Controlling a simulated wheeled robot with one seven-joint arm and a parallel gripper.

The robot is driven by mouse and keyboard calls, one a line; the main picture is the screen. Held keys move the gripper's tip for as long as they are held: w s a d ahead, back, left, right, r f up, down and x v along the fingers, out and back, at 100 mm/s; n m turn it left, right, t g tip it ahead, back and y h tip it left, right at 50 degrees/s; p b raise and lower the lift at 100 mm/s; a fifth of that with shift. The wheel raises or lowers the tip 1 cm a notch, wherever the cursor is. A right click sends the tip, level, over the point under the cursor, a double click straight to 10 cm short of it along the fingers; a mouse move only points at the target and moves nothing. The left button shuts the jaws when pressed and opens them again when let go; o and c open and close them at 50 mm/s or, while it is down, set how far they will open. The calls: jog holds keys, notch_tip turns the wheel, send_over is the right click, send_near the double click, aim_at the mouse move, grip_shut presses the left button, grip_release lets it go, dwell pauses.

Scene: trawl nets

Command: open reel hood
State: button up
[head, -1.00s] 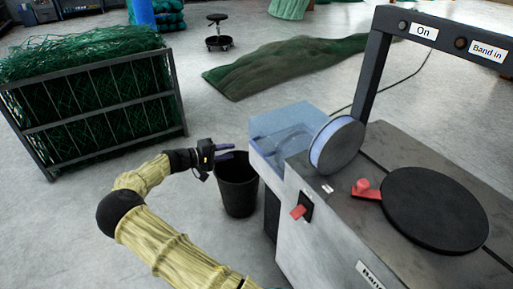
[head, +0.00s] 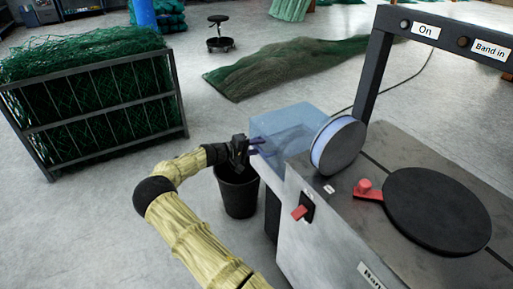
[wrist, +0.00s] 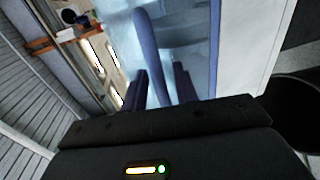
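The reel hood (head: 288,122) is a see-through pale blue box on the left end of the grey machine; it looks closed. My gripper (head: 257,146) is at the hood's left front side in the head view. In the wrist view, the two dark blue fingers (wrist: 160,88) stand apart. A curved blue bar (wrist: 147,45), which looks like the hood's handle, runs down between them. I cannot tell whether either finger touches it. The clear hood wall (wrist: 190,45) fills the view behind the bar.
A black bin (head: 238,190) stands below my gripper. A reel with a pale blue rim (head: 337,146), a red switch (head: 300,212) and a black round plate (head: 437,210) are on the machine. A net crate (head: 95,100) stands left. Floor between is clear.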

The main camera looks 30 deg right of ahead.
jog(key=shift+c, duration=0.2)
grip_shut()
jog(key=shift+r, duration=0.15)
